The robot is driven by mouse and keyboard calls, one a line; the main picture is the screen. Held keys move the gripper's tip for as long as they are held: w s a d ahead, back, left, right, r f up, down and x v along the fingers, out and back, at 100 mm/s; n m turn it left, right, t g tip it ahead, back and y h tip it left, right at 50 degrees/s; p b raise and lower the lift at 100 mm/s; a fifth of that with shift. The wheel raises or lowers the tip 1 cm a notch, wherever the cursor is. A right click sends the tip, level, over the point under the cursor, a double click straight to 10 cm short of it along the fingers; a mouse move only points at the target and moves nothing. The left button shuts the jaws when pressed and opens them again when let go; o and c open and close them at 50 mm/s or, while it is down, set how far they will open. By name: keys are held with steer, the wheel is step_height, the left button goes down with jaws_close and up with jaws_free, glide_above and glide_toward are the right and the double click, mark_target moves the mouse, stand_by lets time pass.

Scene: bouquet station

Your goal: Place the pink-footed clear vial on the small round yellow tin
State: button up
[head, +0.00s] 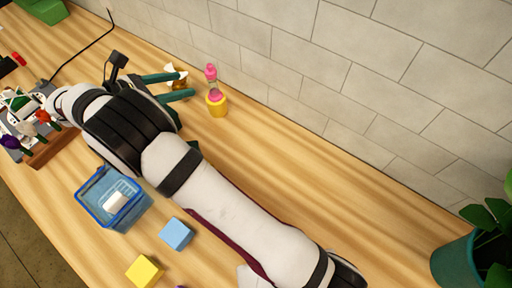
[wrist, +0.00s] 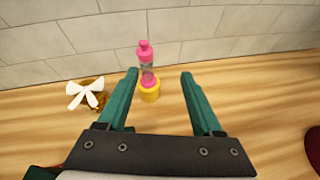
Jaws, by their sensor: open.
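The clear vial (head: 213,89) with a pink foot and pink top stands upright on the small round yellow tin (head: 217,107), near the wall. In the wrist view the vial (wrist: 146,66) rests on top of the yellow tin (wrist: 149,93), and its pink foot touches the tin's top. My gripper (head: 183,85) is open and empty, with its green fingers apart. In the wrist view the fingers of my gripper (wrist: 158,75) frame the vial and tin, which stand beyond the fingertips. No finger appears to touch either one.
A gold item with a white bow (wrist: 86,94) stands left of the tin in the wrist view. A blue clear bin (head: 113,203), a blue block (head: 176,234) and a yellow block (head: 145,271) sit in front. A potted plant (head: 455,264) stands at right. The tiled wall is close behind.

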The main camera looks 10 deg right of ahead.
steer(key=s+d+r+m+g+y, duration=0.3)
steer(key=s+d+m+g, duration=0.1)
steer(key=s+d+m, duration=0.4)
steer(key=s+d+r+m+g+y, duration=0.2)
steer(key=s+d+m+g, duration=0.1)
steer(key=s+d+m, duration=0.55)
steer(key=s+f+m+y, duration=0.2)
steer(key=s+m+y, duration=0.5)
steer(key=s+m, duration=0.6)
steer(key=s, duration=0.3)
steer(key=shift+d+f+y, duration=0.25)
steer(key=shift+f+y, duration=0.05)
steer(key=shift+f, duration=0.1)
